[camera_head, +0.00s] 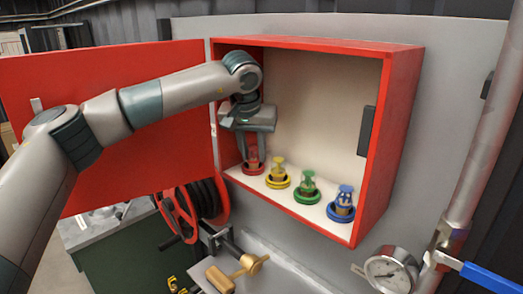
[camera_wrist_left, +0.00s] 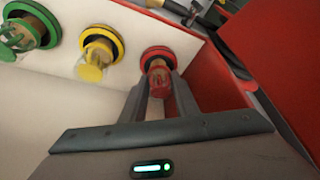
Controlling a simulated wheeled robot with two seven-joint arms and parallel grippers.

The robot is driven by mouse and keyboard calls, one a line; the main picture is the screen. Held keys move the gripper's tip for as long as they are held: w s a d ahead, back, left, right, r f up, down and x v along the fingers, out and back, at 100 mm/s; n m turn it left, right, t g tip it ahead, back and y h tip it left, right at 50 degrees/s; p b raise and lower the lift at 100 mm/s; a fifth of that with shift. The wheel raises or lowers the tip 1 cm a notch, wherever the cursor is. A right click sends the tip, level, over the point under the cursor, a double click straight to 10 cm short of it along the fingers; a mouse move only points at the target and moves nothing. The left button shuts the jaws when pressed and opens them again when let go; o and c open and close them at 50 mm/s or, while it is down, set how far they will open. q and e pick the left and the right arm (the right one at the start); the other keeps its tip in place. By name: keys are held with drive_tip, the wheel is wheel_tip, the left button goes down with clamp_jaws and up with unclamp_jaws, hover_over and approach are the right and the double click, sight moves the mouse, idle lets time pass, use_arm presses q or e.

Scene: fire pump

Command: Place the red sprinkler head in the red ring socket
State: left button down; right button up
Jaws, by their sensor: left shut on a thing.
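The red sprinkler head (camera_head: 254,154) is at the left end of the cabinet floor. It also shows in the left wrist view (camera_wrist_left: 160,80), between the fingers. The red ring socket (camera_head: 253,168) is around its lower end; it also shows in the left wrist view (camera_wrist_left: 158,53). I cannot tell whether the head is fully seated. My left gripper (camera_head: 254,150) reaches down into the cabinet and is shut on the red sprinkler head; its fingers partly hide the head. My right gripper is not in view.
Yellow (camera_head: 278,170), green (camera_head: 308,184) and blue (camera_head: 343,200) sprinkler heads stand in rings of their own colours to the right. The red cabinet (camera_head: 395,140) has walls on both sides, with its door (camera_head: 110,80) open to the left. A hose reel (camera_head: 183,213) and gauge (camera_head: 388,272) are below.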

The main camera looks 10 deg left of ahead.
use_arm(q)
drive_tip(key=shift+d+r, duration=0.15)
drive_tip(key=shift+s+r, duration=0.1)
drive_tip(key=shift+s, duration=0.1)
drive_tip(key=shift+a, duration=0.25)
drive_tip(key=c, duration=1.4)
unclamp_jaws()
drive_tip(key=shift+w+f, duration=0.2)
drive_tip(key=shift+d, duration=0.1)
drive_tip(key=shift+s+r, duration=0.1)
drive_tip(key=shift+s, duration=0.05)
drive_tip(key=shift+s+r+b, duration=0.1)
drive_tip(key=shift+r+b, duration=0.15)
drive_tip(key=shift+b, duration=0.6)
drive_tip(key=shift+s+a+r+b, duration=0.1)
drive_tip(key=shift+s+b, duration=1)
drive_tip(key=shift+s, duration=0.95)
drive_tip(key=shift+s+a+r+b, duration=0.1)
drive_tip(key=shift+s+b, duration=1)
drive_tip(key=shift+s, duration=0.95)
drive_tip(key=shift+s+a+r+b, duration=0.1)
drive_tip(key=shift+s+b, duration=1)
drive_tip(key=shift+s, duration=0.95)
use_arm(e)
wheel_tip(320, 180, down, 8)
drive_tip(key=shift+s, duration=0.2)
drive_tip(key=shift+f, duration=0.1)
